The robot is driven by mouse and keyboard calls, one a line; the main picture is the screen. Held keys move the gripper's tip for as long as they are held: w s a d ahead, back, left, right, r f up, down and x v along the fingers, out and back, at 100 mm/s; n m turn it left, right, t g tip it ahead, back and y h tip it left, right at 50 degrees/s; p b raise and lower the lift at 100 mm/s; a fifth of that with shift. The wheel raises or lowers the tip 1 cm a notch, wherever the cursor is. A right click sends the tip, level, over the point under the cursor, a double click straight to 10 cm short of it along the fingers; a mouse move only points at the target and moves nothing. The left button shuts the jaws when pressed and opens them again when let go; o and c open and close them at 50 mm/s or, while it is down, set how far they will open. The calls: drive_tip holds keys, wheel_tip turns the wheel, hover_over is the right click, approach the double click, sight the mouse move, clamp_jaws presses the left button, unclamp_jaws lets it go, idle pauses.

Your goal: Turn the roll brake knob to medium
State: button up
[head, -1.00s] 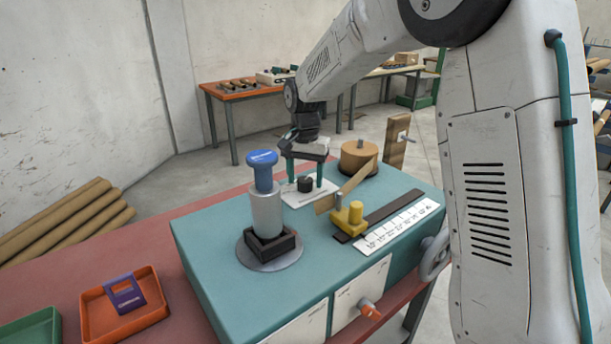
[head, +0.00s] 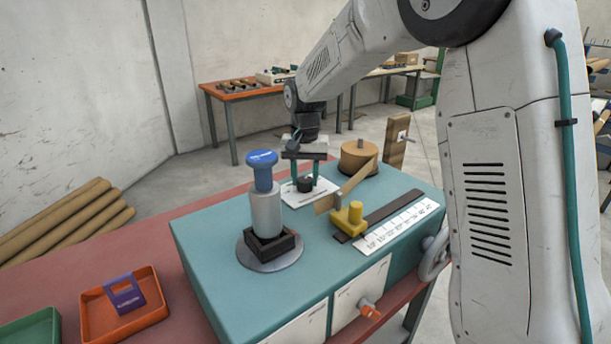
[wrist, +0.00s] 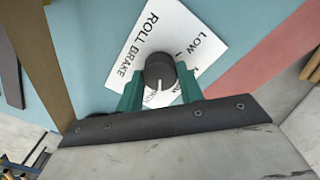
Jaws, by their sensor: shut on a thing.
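The roll brake knob (wrist: 159,72) is a dark round knob with a white pointer line, on a white label plate (wrist: 150,30) reading "ROLL BRAKE" and "LOW". In the wrist view the pointer line faces the gripper's palm; the other markings are partly hidden by the knob and jaws. My gripper (wrist: 160,88) has its two green fingers on either side of the knob, shut on it. In the head view the knob (head: 305,184) sits on the teal machine top behind the grey cylinder, with my gripper (head: 304,180) above and around it.
A grey cylinder with a blue cap (head: 265,205) stands close in front of the knob. A brown roll (head: 359,157), a paper strip and a yellow block (head: 348,218) are to the right. An orange tray (head: 150,318) lies at the front left.

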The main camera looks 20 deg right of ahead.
sight(305, 179)
drive_tip(key=n, duration=0.5)
drive_tip(key=shift+n, duration=0.3)
drive_tip(key=n, duration=0.5)
drive_tip(key=shift+n, duration=0.4)
drive_tip(key=o, duration=1)
wheel_tip(305, 179, up, 8)
drive_tip(key=shift+f, duration=0.1)
